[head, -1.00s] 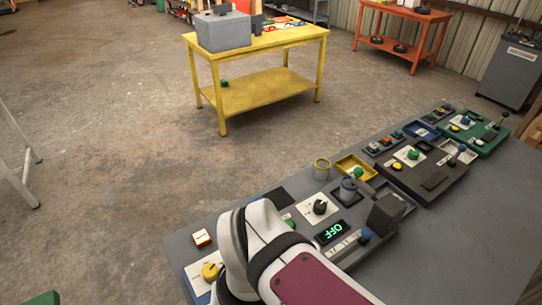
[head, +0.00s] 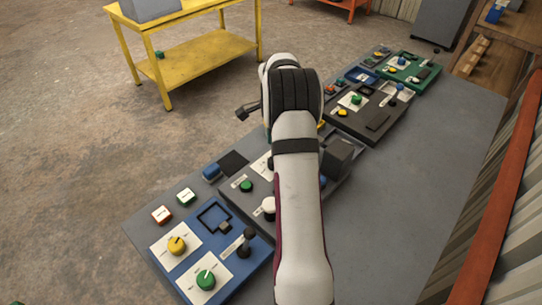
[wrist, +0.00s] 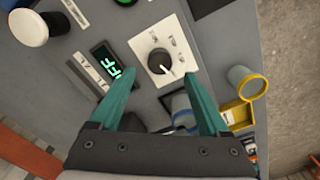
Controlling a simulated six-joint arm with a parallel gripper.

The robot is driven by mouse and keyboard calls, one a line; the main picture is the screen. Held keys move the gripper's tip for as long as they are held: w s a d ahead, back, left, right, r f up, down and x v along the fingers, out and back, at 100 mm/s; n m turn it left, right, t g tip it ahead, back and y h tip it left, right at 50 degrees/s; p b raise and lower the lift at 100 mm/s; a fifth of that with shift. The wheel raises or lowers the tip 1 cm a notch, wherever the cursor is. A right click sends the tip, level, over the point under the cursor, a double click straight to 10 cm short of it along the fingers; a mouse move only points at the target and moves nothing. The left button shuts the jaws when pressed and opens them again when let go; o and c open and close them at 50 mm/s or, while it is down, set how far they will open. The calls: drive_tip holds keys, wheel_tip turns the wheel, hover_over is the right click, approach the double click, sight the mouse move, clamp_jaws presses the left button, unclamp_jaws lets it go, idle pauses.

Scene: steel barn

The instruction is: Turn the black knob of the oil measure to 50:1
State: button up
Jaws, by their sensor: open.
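In the wrist view the black knob (wrist: 160,62) stands on a white plate (wrist: 182,45) with small dark marks that I cannot read. Its white pointer line points toward the lower right of that picture. My gripper (wrist: 158,76) is open, its two teal fingers spread on either side of the knob's line, with nothing between them. I cannot tell how far above the knob they are. In the head view my arm hides the knob and the fingers; only a piece of a white plate (head: 261,166) shows beside the arm.
A green-lit display (wrist: 113,68) reading OFF is left of the knob. A white round knob (wrist: 28,27) is farther left. A yellow ring-topped cup (wrist: 250,86) and a yellow tray (wrist: 236,114) lie to the right. A blue panel (head: 212,243) with yellow and green knobs is nearer in the head view.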

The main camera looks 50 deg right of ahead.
wheel_tip(320, 180, down, 6)
drive_tip(key=shift+r, duration=0.1)
clamp_jaws()
idle(0.5)
